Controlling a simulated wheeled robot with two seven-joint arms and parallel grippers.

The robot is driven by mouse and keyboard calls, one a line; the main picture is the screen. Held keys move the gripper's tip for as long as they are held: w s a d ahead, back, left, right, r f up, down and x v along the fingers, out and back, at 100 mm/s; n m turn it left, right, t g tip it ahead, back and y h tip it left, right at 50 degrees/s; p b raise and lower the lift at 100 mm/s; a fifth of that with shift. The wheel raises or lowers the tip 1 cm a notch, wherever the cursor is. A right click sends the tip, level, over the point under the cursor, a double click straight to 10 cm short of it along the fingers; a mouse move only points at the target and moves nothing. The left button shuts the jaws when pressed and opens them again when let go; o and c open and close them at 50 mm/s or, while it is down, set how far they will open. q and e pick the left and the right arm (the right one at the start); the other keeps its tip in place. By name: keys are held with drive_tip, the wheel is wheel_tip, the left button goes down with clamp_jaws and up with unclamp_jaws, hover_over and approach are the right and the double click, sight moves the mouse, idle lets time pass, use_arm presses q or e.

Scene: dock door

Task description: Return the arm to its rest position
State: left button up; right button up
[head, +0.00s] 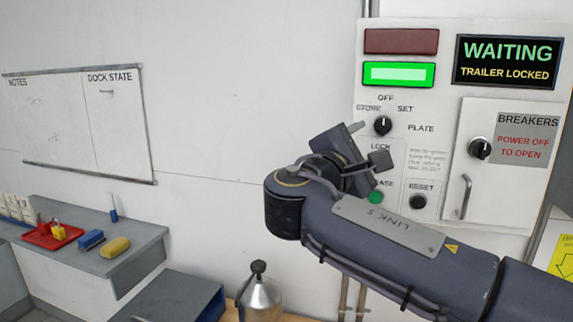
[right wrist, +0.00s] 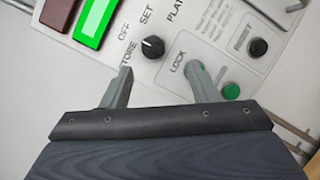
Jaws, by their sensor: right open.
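My right arm (head: 390,232) reaches in from the lower right across the front of the control panel (head: 440,30). My right gripper (head: 368,143) is open and empty, its fingers pointing at the panel just below the black plate selector knob (head: 383,125). In the right wrist view the gripper (right wrist: 160,72) has its two fingers apart, with the knob (right wrist: 153,47) beyond the gap, not held. The green button (head: 376,197) and the black reset button (head: 418,201) lie close by. The arm and gripper partly hide the lock and release labels. My left gripper is not in view.
The green lamp (head: 398,75) is lit, the red lamp (head: 401,41) dark. The display (head: 508,62) reads WAITING, TRAILER LOCKED. The breaker door (head: 485,190) with its handle (head: 464,196) is shut. A metal bottle (head: 260,297) stands below the arm. A shelf (head: 130,240) holds a red tray (head: 38,238).

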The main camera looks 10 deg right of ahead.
drive_tip(key=s+d+f+m+g+y, duration=0.2)
drive_tip(key=s+d+f+g+y, duration=0.25)
drive_tip(key=f, duration=0.65)
drive_tip(key=s+d+f+m+g+y, duration=0.25)
drive_tip(key=s+d+f, duration=0.4)
drive_tip(key=f, duration=0.45)
drive_tip(key=s+a+f+m+y, duration=1.1)
drive_tip(key=s+f+m, duration=0.1)
drive_tip(key=s+f, duration=0.3)
drive_tip(key=shift+s+a+f+g, duration=0.2)
drive_tip(key=shift+s+f+g, duration=0.15)
drive_tip(key=shift+s, duration=0.25)
